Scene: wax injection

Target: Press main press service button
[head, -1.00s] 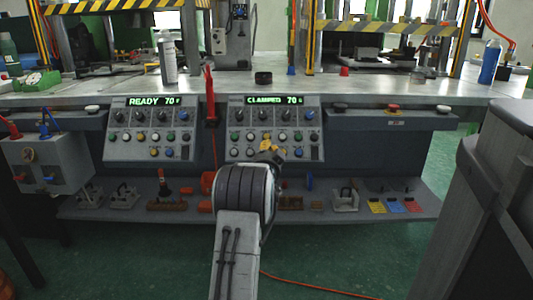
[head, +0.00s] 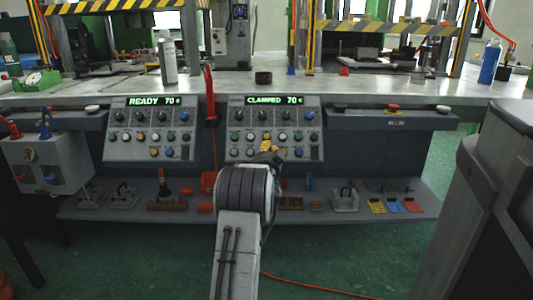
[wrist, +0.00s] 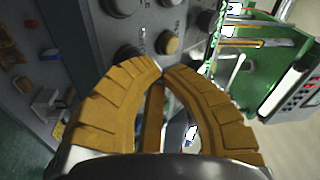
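The right control panel (head: 238,103) has a green display reading CLAMPED 70, dark knobs and rows of coloured buttons. The left control panel (head: 114,103) reads READY 70. I cannot read which button is the main press service button. My gripper (head: 267,146) is at the lower part of the right panel and hides some of it. In the wrist view, the yellow fingertips of my gripper (wrist: 163,71) meet and hold nothing visible. A yellowish button (wrist: 172,45) shows just beyond the tips, seemingly apart from them. Button labels are too small to read.
The worktop (head: 215,88) runs above both panels. A lower shelf (head: 340,213) carries tools and coloured cards. A red-handled tool (head: 210,95) hangs between the panels. A red button (head: 392,107) sits to the right. A grey cabinet (head: 505,190) stands at the right.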

